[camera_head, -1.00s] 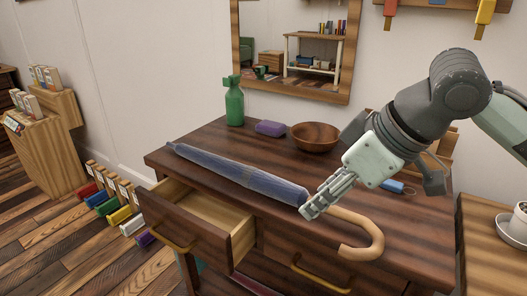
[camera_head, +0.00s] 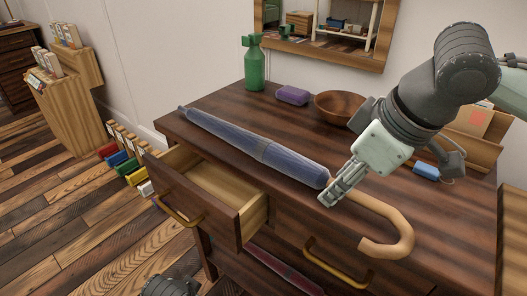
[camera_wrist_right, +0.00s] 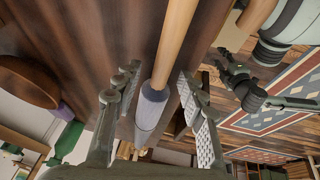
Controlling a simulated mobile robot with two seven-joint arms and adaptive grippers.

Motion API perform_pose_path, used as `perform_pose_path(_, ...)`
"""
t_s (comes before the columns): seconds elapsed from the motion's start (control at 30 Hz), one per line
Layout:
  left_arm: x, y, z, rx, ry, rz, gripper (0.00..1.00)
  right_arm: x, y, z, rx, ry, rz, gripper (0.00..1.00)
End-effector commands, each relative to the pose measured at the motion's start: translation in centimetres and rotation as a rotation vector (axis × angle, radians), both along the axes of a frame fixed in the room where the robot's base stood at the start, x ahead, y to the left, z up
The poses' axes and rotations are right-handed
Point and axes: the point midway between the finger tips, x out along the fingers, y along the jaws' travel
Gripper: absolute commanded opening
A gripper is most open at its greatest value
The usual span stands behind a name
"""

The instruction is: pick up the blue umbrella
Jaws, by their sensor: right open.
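The blue umbrella (camera_head: 255,147) lies furled across the dresser top, its tip toward the back left and its curved wooden handle (camera_head: 402,228) over the front edge. My right gripper (camera_head: 330,196) is open at the handle end of the blue canopy. In the right wrist view the umbrella (camera_wrist_right: 150,112) runs between the two spread fingers (camera_wrist_right: 158,82), with a gap on each side. It appears not gripped. A dark part of my own body shows at the bottom of the head view. A dark, gripper-like part of mine shows at the right of the wrist view; its jaws are unclear.
An open, empty drawer (camera_head: 225,185) juts out at the front left. A mirror hangs behind.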

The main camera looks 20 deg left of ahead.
Motion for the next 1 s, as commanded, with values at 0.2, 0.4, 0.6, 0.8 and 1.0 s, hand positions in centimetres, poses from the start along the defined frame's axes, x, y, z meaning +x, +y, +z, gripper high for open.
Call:
perform_pose_path(0.2, 0.08, 0.07, 0.33, 0.001, -0.004, 0.002, 0.4, 0.02, 0.06, -0.07, 0.001, 0.0, 0.0, 0.41)
perform_pose_path(0.4, 0.04, 0.1, 0.14, 0.001, -0.003, 0.002, 0.4, 0.02, 0.06, -0.06, 0.001, 0.0, 0.001, 0.16)
perform_pose_path(0.6, -0.1, 0.15, -0.12, 0.002, 0.002, 0.003, 0.4, 0.02, 0.05, -0.05, 0.001, 0.0, 0.001, 0.0)
perform_pose_path(0.8, -0.24, 0.15, -0.24, 0.002, 0.006, 0.003, 0.4, 0.05, 0.09, 0.04, 0.003, -0.003, 0.001, 0.0)
perform_pose_path(1.0, -0.24, 0.13, -0.19, 0.001, 0.006, 0.002, 0.4, 0.06, 0.09, 0.24, 0.003, -0.003, 0.001, 0.0)
